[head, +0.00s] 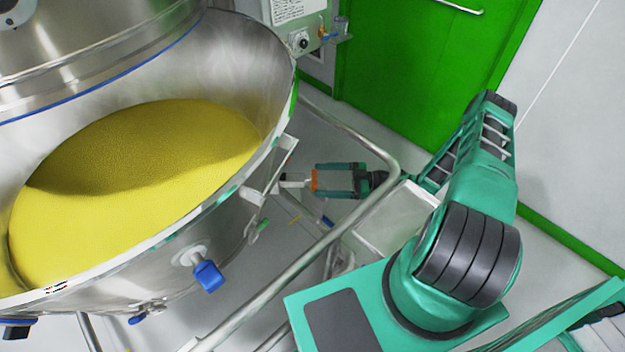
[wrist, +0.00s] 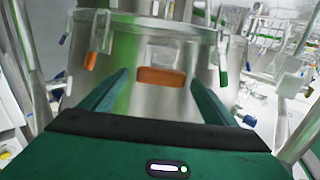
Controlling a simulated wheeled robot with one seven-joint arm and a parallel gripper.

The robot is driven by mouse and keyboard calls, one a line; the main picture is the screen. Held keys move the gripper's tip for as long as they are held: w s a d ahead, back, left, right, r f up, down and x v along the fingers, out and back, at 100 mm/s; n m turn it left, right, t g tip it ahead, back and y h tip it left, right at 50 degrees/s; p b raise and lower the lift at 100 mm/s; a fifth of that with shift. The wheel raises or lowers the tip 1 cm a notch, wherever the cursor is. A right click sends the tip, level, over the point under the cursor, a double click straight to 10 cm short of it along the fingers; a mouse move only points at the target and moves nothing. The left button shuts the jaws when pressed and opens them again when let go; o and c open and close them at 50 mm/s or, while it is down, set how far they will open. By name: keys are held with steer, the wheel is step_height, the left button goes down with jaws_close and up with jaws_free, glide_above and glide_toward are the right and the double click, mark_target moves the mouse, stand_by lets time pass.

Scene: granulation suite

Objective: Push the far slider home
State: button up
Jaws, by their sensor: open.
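A steel vessel (head: 225,215) full of yellow granules fills the left of the head view. An orange block (head: 314,181) with a pale rod or bracket sits off its outer wall on the far right side; it looks like the far slider, though I cannot be sure. My gripper (head: 319,180) is open and points at the vessel, its fingertips on either side of the orange block. In the wrist view the orange block (wrist: 162,76) lies centred between the spread fingers, against the steel wall. I cannot tell whether the fingers touch it.
A bent steel rail (head: 352,218) runs between my base and the vessel, with my forearm beyond it. A blue-handled valve (head: 208,275) sticks out of the vessel's near side. A green door (head: 420,55) and a control panel (head: 300,30) stand behind.

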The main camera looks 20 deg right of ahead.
mark_target(304, 179)
steer(key=shift+x, duration=1.75)
steer(key=shift+c, duration=0.7)
steer(key=c, duration=1.4)
steer(key=shift+x, duration=1.8)
steer(key=shift+s, duration=0.1)
steer(key=o, duration=1.5)
steer(key=shift+o, duration=0.2)
steer(key=shift+d, duration=0.1)
